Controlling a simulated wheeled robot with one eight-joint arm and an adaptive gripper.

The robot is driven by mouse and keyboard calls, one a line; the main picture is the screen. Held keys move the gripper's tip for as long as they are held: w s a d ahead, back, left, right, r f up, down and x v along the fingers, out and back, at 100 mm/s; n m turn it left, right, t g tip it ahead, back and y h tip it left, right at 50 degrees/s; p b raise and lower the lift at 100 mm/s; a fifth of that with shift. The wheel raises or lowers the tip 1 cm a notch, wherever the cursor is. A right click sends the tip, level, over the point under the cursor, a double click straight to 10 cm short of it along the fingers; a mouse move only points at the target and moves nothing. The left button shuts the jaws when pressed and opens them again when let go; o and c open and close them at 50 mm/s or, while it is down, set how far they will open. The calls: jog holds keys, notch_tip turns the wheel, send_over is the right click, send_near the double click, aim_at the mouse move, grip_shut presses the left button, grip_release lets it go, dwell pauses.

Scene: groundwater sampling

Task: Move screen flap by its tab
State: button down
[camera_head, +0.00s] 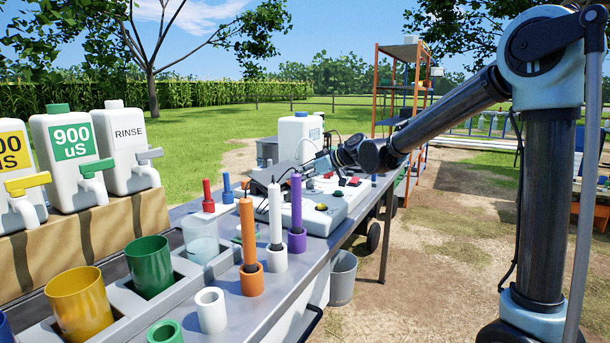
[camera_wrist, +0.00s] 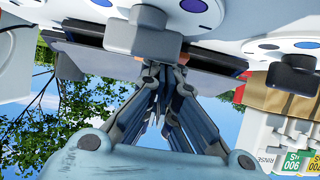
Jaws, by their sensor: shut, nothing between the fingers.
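My gripper (camera_head: 322,165) is over the middle of the bench at the grey-white instrument case (camera_head: 325,200). In the wrist view its fingers (camera_wrist: 164,78) are together, with nothing seen between them. A dark flat panel (camera_wrist: 92,62), which looks like the screen flap, spans the upper part of that view behind the fingers. It also shows beside the gripper in the head view (camera_head: 268,178). A grey block (camera_wrist: 143,32) sits just beyond the fingers; I cannot tell whether it is the flap's tab or whether the fingers touch it.
Upright orange (camera_head: 247,228), white (camera_head: 275,212) and purple (camera_head: 296,202) probes stand in holders before the case. Yellow (camera_head: 79,302) and green (camera_head: 149,266) cups and white jugs (camera_head: 126,148) are at left. A grey bin (camera_head: 342,277) stands beside the bench; open ground lies right.

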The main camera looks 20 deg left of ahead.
jog(key=shift+r, duration=0.15)
jog(key=shift+r, duration=0.7)
